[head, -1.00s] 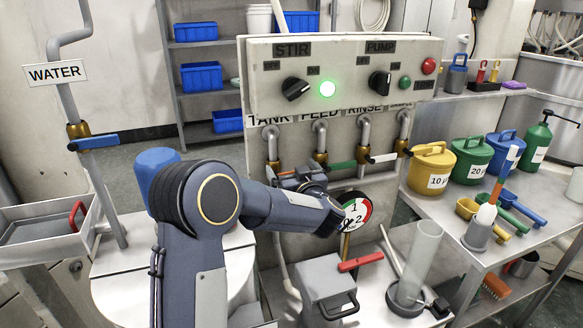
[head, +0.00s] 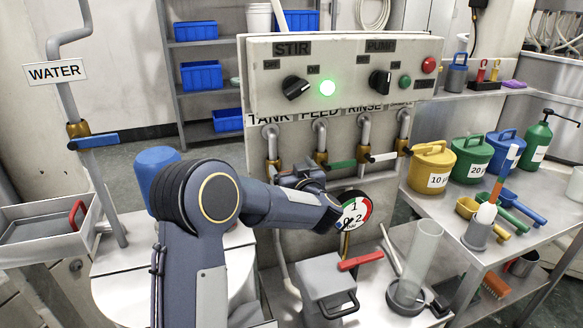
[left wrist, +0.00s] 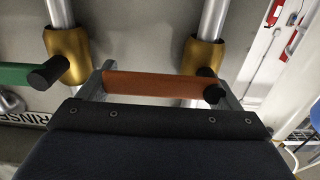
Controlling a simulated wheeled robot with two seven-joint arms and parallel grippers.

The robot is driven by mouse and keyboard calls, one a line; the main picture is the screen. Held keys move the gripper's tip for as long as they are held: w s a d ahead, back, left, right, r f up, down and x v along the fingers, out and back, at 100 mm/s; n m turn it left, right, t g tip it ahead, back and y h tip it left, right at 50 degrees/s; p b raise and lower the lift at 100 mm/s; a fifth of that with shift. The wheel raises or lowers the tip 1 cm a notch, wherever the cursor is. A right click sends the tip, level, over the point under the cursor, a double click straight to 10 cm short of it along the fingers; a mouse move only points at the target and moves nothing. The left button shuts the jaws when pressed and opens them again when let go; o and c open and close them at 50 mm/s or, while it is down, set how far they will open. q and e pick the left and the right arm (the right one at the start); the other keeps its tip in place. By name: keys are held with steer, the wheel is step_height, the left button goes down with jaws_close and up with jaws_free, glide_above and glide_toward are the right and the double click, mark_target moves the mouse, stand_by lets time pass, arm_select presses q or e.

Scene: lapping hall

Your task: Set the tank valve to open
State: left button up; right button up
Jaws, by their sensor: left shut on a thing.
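The valve row sits under the control panel, with labels partly covered by the panel; the leftmost label reads TANK. The tank valve (head: 273,166) has a brass body, and my left gripper (head: 303,176) is in front of its handle in the head view. In the left wrist view an orange-brown lever handle (left wrist: 150,84) with a black end lies between the two fingers of my left gripper (left wrist: 160,88), which is shut on it. The handle lies across the pipes, about level. My right gripper is not in view.
A green handle (head: 342,164) and a white handle (head: 383,157) are on the valves to the right. A round gauge (head: 356,212) hangs below.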

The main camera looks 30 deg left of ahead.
arm_select(q)
steer(key=shift+n, duration=0.3)
steer(key=n, duration=0.1)
steer(key=n+b, duration=0.1)
steer(key=r+n+b, duration=0.1)
steer(key=shift+s+a, duration=0.2)
steer(key=shift+s, duration=0.05)
steer(key=n+b, duration=0.2)
steer(key=n, duration=0.1)
steer(key=s+r+n+b, duration=0.1)
steer(key=shift+a, duration=0.35)
steer(key=n+b, duration=0.3)
steer(key=n, duration=0.1)
steer(key=shift+s+a+r, duration=0.35)
steer(key=shift+s+a, duration=0.05)
steer(key=shift+s+a+r+n+b, duration=0.1)
steer(key=shift+s+a+n+b, duration=0.15)
steer(key=shift+n+b, duration=0.5)
steer(key=shift+s+a+n+b, duration=0.25)
steer(key=shift+n+b, duration=0.25)
steer(key=shift+n, duration=0.5)
steer(key=shift+s+a+r+n+b, duration=0.15)
steer(key=shift+s+n+b, duration=0.1)
steer(key=shift+n+b, duration=0.5)
steer(key=o, duration=1.2)
steer(key=shift+o, duration=0.2)
steer(key=shift+s, duration=0.1)
